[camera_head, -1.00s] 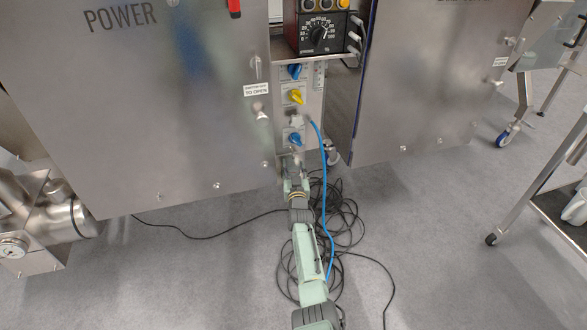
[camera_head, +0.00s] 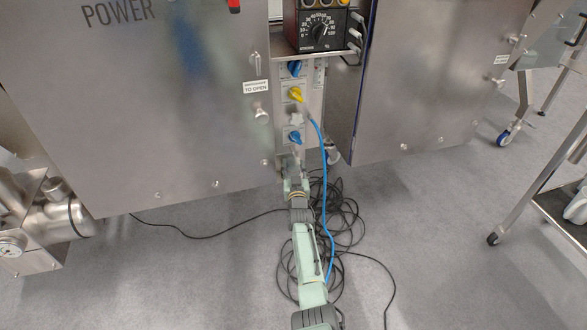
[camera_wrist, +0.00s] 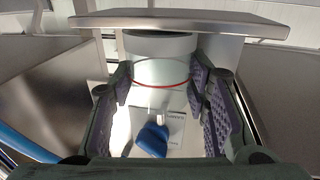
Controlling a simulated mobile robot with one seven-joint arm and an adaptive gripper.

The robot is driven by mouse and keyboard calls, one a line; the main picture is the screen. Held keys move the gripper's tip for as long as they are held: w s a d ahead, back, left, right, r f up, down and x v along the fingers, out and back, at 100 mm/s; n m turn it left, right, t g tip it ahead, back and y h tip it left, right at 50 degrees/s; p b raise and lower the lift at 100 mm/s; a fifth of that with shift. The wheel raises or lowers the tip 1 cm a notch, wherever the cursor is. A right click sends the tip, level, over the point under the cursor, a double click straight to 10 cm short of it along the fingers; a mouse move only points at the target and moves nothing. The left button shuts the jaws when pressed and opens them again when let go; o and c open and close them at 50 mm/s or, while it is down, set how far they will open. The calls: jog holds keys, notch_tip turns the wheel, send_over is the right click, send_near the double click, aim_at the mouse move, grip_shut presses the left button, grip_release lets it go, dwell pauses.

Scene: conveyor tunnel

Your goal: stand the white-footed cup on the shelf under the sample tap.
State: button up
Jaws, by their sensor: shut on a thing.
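My gripper (camera_head: 292,172) is low at the narrow panel between the two steel cabinets, small in the head view. In the wrist view my gripper (camera_wrist: 162,95) has its purple-padded fingers on both sides of the pale cup (camera_wrist: 160,68), which has a red ring around it. The cup's wide pale end is close against a flat metal plate (camera_wrist: 180,19), likely the shelf; whether they touch I cannot tell. A blue tap handle (camera_wrist: 151,140) shows beyond the cup's other end, with a printed label. In the head view the lower blue handle (camera_head: 295,136) is just above my gripper; cup and shelf are not clear there.
A yellow handle (camera_head: 295,94) and another blue handle (camera_head: 294,69) are higher on the panel. A blue hose (camera_head: 324,180) hangs close to the right of my arm. Black cables (camera_head: 345,225) lie coiled on the floor. Steel cabinets (camera_head: 170,120) flank the panel.

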jog(key=shift+f, duration=0.1)
jog(key=o, duration=1.1)
notch_tip(320, 180, up, 10)
jog(key=shift+r, duration=0.1)
dwell(0.4)
